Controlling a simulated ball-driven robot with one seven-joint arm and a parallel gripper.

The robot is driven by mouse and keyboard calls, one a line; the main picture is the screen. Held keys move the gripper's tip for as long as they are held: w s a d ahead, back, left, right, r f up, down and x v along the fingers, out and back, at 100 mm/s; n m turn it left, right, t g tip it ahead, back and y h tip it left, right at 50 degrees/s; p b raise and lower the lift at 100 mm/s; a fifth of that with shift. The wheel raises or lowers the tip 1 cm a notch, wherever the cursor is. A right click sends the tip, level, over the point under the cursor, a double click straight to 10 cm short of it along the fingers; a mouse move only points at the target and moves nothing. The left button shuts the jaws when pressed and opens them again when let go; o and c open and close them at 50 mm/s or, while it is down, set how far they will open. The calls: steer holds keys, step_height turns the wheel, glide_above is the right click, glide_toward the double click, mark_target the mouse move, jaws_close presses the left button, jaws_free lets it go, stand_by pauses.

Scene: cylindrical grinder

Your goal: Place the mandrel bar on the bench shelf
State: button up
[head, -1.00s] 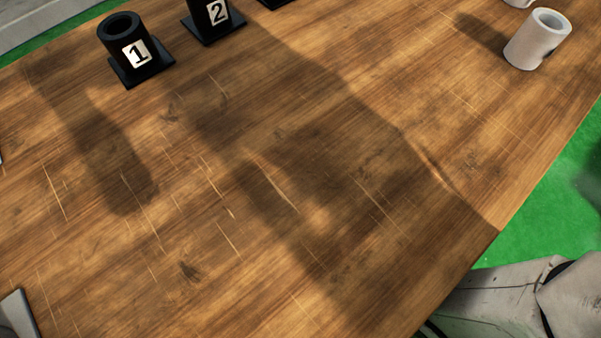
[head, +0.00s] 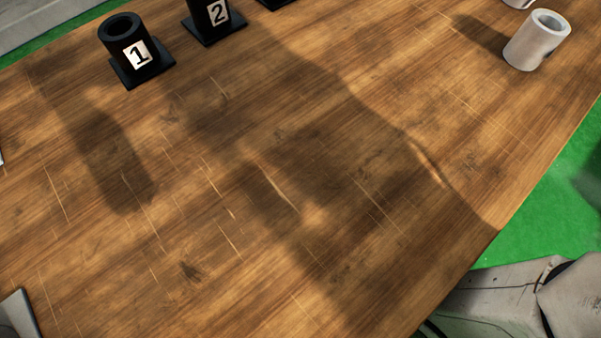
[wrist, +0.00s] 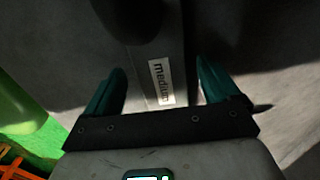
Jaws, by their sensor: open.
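My gripper (wrist: 160,70) shows in the wrist view, with its two teal fingers spread apart and nothing seen clasped between them. Just beyond the fingers is a grey surface with a white label (wrist: 161,82) reading "medium". A dark rounded thing (wrist: 128,14) stands above the label at the top edge of the wrist view, in deep shade. I cannot tell whether it is the mandrel bar or a holder. I cannot make out the mandrel bar or the bench shelf for certain in either view. My gripper is not in the head view.
A wooden tabletop (head: 230,190) fills the head view, mostly clear. Black holders numbered 1 (head: 133,55) and 2 (head: 212,18) stand at its back left. A pale hollow cylinder (head: 535,45) stands at the back right. Green floor (head: 540,215) lies beyond the right edge.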

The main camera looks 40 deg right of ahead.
step_height(320, 180, up, 12)
steer(key=p, duration=0.4)
steer(key=shift+f, duration=0.15)
stand_by(0.4)
